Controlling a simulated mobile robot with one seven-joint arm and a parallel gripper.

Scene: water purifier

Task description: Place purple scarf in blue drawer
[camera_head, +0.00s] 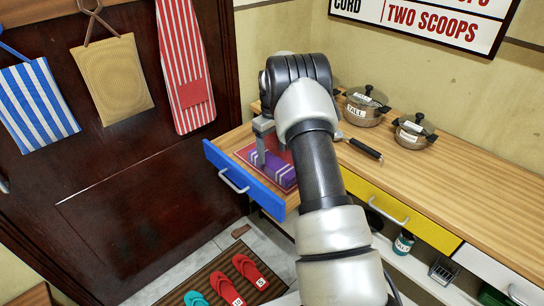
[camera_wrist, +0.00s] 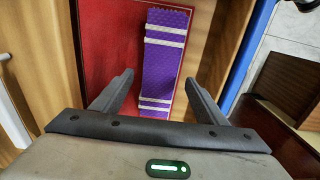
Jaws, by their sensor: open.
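The blue drawer (camera_head: 236,181) is pulled open at the left end of the wooden counter. Its blue front shows at the right in the wrist view (camera_wrist: 247,50). The purple scarf (camera_head: 272,172), folded long with pale stripes, lies inside the drawer on a flat red piece (camera_head: 287,184). The scarf (camera_wrist: 165,62) runs up the middle of the wrist view. My gripper (camera_wrist: 159,79) is open, its fingers to either side of the scarf's near part and apart from it. In the head view my gripper (camera_head: 262,150) is over the drawer, and my arm hides part of it.
Two lidded pots (camera_head: 366,106) (camera_head: 414,131) and a black-handled utensil (camera_head: 360,148) are on the counter. A yellow drawer (camera_head: 400,215) is to the right. Bags (camera_head: 110,78) hang on the dark door. Red sandals (camera_head: 248,270) lie on a floor mat.

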